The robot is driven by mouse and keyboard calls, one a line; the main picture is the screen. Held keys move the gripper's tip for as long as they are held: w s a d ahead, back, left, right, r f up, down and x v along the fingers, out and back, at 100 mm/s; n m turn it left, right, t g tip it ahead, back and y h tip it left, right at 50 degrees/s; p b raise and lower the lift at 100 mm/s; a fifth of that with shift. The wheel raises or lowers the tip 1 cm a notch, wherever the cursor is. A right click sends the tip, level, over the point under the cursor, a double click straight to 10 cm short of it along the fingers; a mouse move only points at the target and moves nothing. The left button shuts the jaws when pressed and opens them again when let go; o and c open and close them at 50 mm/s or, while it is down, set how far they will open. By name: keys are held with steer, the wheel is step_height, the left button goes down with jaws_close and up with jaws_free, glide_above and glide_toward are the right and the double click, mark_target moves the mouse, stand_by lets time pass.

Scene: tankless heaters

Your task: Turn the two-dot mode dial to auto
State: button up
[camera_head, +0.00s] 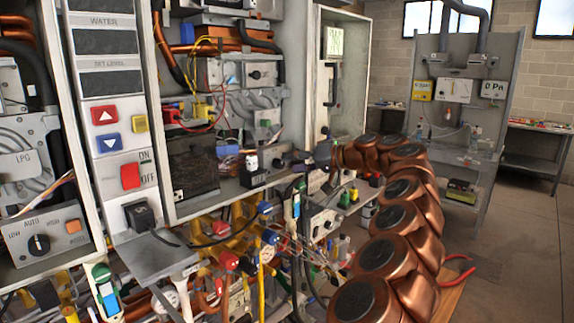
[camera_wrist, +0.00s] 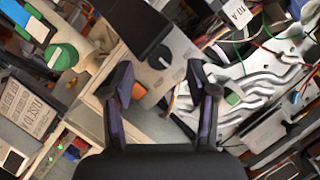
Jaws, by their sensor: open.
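In the wrist view, a dark round dial (camera_wrist: 160,57) sits on a light grey panel (camera_wrist: 178,45), with an orange button beside it. My gripper (camera_wrist: 163,80) is open, its two dark purple fingers apart with nothing held. The dial shows between and a little beyond the fingertips; I cannot tell whether they touch the panel. In the head view, my gripper (camera_head: 279,162) is small, in front of the middle heater cabinet. No two-dot mark is readable on either dial.
Open cabinets full of copper pipes and wires surround my gripper. A white panel with a red switch (camera_head: 130,176) stands to the left. Coloured valves and hoses crowd below. Open floor (camera_head: 525,240) lies to the right, before a grey stand (camera_head: 500,100).

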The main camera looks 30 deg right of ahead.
steer(key=v, duration=0.8)
steer(key=shift+s+d, duration=0.2)
steer(key=shift+s, duration=0.1)
steer(key=shift+a, duration=0.1)
